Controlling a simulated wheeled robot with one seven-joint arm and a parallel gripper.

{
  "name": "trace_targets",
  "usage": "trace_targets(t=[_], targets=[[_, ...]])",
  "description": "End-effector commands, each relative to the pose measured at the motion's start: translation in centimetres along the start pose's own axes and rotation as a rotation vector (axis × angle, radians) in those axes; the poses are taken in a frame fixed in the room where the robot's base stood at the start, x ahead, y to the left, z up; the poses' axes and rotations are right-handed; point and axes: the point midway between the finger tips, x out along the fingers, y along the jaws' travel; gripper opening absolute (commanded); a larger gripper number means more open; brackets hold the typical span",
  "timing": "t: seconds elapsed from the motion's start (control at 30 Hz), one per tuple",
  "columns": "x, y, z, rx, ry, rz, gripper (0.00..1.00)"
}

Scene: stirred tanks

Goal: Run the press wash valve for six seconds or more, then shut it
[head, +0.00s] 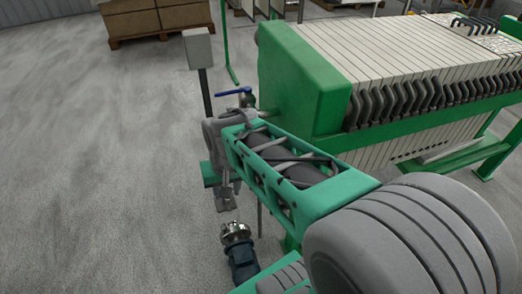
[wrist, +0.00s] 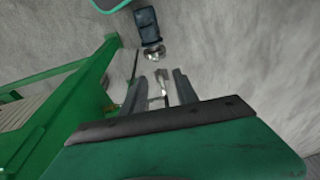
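The wash valve shows in the head view as a blue lever handle (head: 234,92) on a small metal body beside the press's green end. The lever lies roughly level and points left. Its body is partly hidden behind my arm. My gripper (head: 224,199) hangs lower and nearer, pointing down, apart from the lever. In the wrist view my gripper's two fingers (wrist: 158,90) stand apart. A small grey metal piece shows between them, and I cannot tell how far beyond them it is. The blue lever is not visible in the wrist view.
The filter press has a green end block (head: 300,80) and pale plates (head: 400,50). A grey box on a post (head: 198,50) stands left of the valve. A pump with a dark blue motor (head: 242,262) is below my gripper. Open floor (head: 90,170) lies left.

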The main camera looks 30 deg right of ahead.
Motion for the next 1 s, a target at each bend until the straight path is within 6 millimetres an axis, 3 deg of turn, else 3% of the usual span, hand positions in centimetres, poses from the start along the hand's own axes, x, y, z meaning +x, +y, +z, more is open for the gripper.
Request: trace_targets(t=[0.03, 0.13, 0.2, 0.3, 0.4, 0.5, 0.9, 1.0], targets=[[-1.4, 1.4, -3.4, 0.149, -0.015, 0.007, 0.36], [-0.1, 5.7, -9.5, 0.500, -0.018, 0.010, 0.36], [2.0, 9.3, -12.6, 0.739, -0.017, 0.010, 0.36], [5.4, 14.1, -14.9, 1.022, -0.013, 0.005, 0.36], [8.1, 17.2, -15.6, 1.206, -0.007, -0.002, 0.36], [9.7, 18.5, -15.8, 1.285, -0.003, -0.007, 0.36], [16.5, 18.5, -15.8, 1.290, -0.002, -0.007, 0.36], [17.4, 18.4, -15.9, 1.289, -0.001, -0.007, 0.36]])
